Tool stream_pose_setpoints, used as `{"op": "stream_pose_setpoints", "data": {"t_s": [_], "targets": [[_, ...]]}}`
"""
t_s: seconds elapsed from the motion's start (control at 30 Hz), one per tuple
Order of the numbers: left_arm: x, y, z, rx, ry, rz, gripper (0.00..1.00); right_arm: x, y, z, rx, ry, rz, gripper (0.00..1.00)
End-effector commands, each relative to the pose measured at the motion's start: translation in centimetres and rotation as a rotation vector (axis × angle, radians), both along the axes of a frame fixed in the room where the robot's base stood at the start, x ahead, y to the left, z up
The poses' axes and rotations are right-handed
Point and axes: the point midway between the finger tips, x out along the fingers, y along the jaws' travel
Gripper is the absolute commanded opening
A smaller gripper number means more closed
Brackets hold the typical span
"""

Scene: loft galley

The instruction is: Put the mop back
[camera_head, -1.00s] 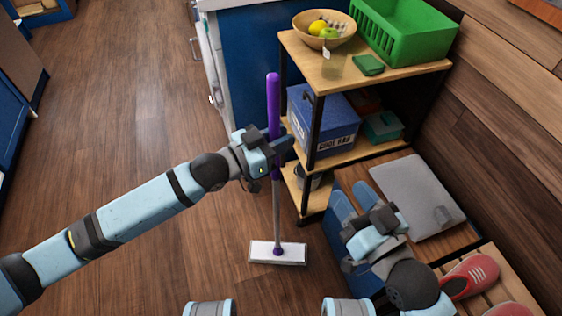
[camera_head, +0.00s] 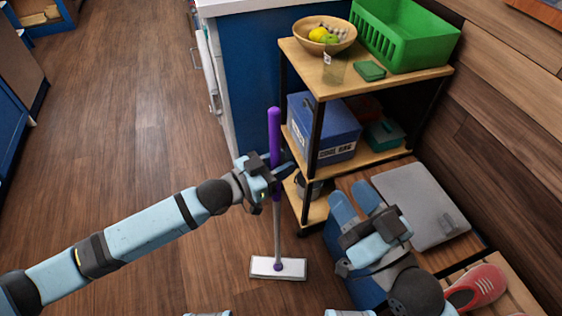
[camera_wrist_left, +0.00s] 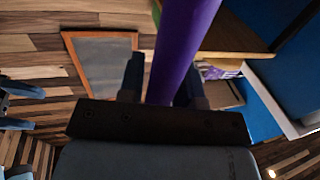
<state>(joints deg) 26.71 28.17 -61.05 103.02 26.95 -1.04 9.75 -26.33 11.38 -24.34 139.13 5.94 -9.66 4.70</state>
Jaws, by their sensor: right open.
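The mop has a purple upper handle (camera_head: 275,135), a grey lower pole and a flat white head (camera_head: 278,268) with a purple joint. It stands roughly upright in front of the shelf unit. My left gripper (camera_head: 278,178) is shut around the purple handle. In the left wrist view the handle (camera_wrist_left: 180,45) runs between the two fingers. The mop head is at or close to the floor; I cannot tell if it touches. My right gripper (camera_head: 358,200) is open and empty, over the area by the bench. No mop holder is clearly visible.
A shelf unit (camera_head: 370,158) holds a fruit bowl (camera_head: 307,46), a green basket (camera_head: 425,55) and a blue cool bag (camera_head: 325,120). Wooden floor (camera_head: 120,140) is free at left.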

Motion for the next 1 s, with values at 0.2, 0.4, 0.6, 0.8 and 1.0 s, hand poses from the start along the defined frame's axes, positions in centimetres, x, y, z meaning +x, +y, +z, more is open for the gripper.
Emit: {"op": "stream_pose_setpoints", "data": {"t_s": [0.2,0.4,0.6,0.8,1.0], "targets": [[0.0,0.0,0.0,0.000,0.000,0.000,0.49,0.0,-0.1,0.0,-0.001,0.000,-0.001,0.43],[0.0,0.0,0.5,0.000,0.000,0.000,0.49,0.0,-0.1,0.2,-0.001,-0.003,-0.003,0.43],[-1.7,2.9,0.4,0.004,0.003,0.001,0.49,0.2,-0.4,0.7,-0.016,0.000,-0.013,0.43],[-4.0,6.7,0.3,0.004,0.003,0.001,0.49,0.2,-0.8,-1.0,-0.065,0.075,-0.028,0.43],[-5.6,9.4,0.3,0.003,0.002,0.001,0.49,0.4,-1.4,-3.2,-0.111,0.148,-0.046,0.43]]}}
